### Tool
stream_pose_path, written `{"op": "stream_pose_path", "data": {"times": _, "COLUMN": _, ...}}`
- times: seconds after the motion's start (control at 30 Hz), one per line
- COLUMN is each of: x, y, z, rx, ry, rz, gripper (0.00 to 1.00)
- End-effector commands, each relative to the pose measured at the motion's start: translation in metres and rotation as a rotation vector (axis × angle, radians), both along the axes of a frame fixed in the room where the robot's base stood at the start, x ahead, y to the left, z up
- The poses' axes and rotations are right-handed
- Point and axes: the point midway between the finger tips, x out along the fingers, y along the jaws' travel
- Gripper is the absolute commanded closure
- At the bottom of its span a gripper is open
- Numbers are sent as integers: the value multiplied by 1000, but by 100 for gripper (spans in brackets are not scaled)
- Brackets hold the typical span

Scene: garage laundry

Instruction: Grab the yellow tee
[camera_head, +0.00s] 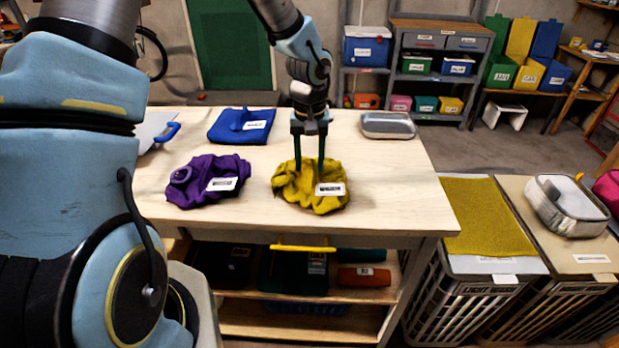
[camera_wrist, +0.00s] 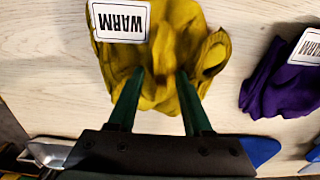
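The yellow tee (camera_head: 292,188) lies crumpled on the wooden table, with a white tag at its right side. It fills the upper middle of the wrist view (camera_wrist: 180,50), where the tag reads WARM. My gripper (camera_head: 309,166) points straight down at the tee's back edge from above. Its two green fingers are spread apart, and their tips reach the cloth in the wrist view (camera_wrist: 160,78). Yellow cloth shows between the fingertips. Whether the tips touch or press into the cloth is hard to tell.
A purple crumpled garment (camera_head: 190,184) lies left of the tee, and a blue folded item (camera_head: 228,124) lies behind it. Hampers (camera_head: 478,264) stand right of the table. The tabletop right of the tee is clear.

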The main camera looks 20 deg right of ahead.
Motion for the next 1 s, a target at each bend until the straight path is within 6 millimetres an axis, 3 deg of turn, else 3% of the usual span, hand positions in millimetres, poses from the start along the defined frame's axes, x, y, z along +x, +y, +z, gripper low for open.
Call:
{"op": "stream_pose_path", "data": {"times": 0.03, "x": 0, "y": 0, "z": 0, "rx": 0, "ry": 0, "rz": 0, "gripper": 57}}
{"op": "stream_pose_path", "data": {"times": 0.43, "x": 0, "y": 0, "z": 0, "rx": 0, "ry": 0, "rz": 0, "gripper": 100}}
{"op": "stream_pose_path", "data": {"times": 1.0, "x": 0, "y": 0, "z": 1, "rx": 0, "ry": 0, "rz": 0, "gripper": 100}}
